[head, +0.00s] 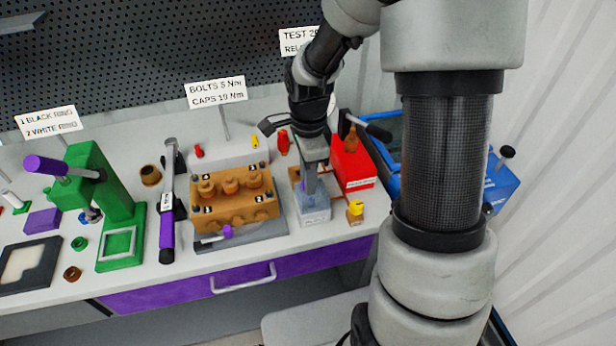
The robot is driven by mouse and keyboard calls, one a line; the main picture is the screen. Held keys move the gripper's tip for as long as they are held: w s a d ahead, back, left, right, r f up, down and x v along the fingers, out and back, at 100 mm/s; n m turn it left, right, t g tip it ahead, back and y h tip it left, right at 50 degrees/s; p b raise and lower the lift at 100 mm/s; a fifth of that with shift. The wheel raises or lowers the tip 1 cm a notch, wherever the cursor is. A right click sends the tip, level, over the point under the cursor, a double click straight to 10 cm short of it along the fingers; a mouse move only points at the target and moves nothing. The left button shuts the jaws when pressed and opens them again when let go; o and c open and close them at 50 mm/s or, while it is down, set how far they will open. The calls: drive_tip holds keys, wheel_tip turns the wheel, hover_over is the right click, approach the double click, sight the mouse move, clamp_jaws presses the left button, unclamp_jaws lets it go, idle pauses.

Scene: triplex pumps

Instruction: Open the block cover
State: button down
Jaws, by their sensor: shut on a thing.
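A small grey block (314,217) with a label on its front stands on the bench, right of the brass pump block (228,194). Its blue-grey upper part (313,200) looks like the block cover. My gripper (311,190) points down at it and is shut on it. The fingers and wrist hide much of the cover's top, so I cannot tell whether it is raised. The brass block, with several round caps, sits in a grey fixture (262,230) with a purple-handled lever (226,232).
A red box (350,168) and a small yellow-topped brass part (355,210) stand close on the right. A torque wrench (168,205) and a green press (115,200) are on the left. Blue bins (497,183) lie far right. The bench front edge is close to the grey block.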

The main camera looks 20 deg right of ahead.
sight(324, 189)
drive_tip(key=shift+s+d+r+y+p, duration=0.1)
drive_tip(key=shift+d+r+y+p, duration=0.4)
drive_tip(key=shift+p, duration=0.35)
drive_tip(key=shift+d+r+y+p, duration=0.1)
drive_tip(key=shift+d+y+p, duration=0.3)
drive_tip(key=shift+p, duration=0.15)
drive_tip(key=shift+d+r+y+p, duration=0.1)
drive_tip(key=shift+d+y+p, duration=0.35)
drive_tip(key=shift+d+y, duration=0.8)
drive_tip(key=shift+a, duration=0.2)
drive_tip(key=c, duration=1.5)
unclamp_jaws()
drive_tip(key=shift+c, duration=0.2)
drive_tip(key=v, duration=1.7)
drive_tip(key=shift+d+p, duration=0.3)
